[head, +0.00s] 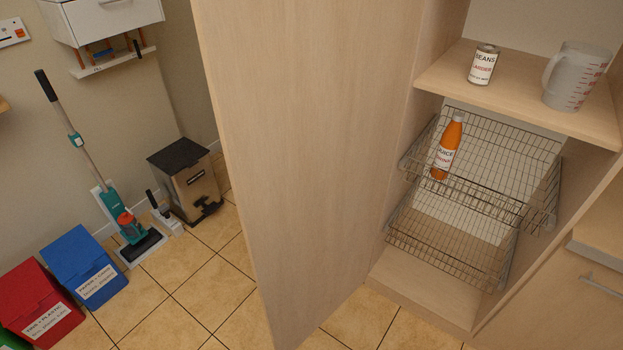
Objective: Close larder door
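The larder door (310,160) is a tall light-wood panel standing open, swung out to the left of the larder and toward me. Its free edge faces me at the left and its lower corner hangs over the tiled floor. The larder cabinet (425,300) is open on the right, with its shelf and wire baskets in plain sight. No handle shows on the visible face of the door, and its other face is hidden. Neither of my grippers is in the head view.
The larder holds a beans can (483,65), a measuring jug (575,76) and an orange juice bottle (447,148) in a wire basket (510,140). A pedal bin (188,180), floor sweeper (125,220), blue bin (85,265) and red bin (38,305) stand left. Floor tiles (205,290) between are clear.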

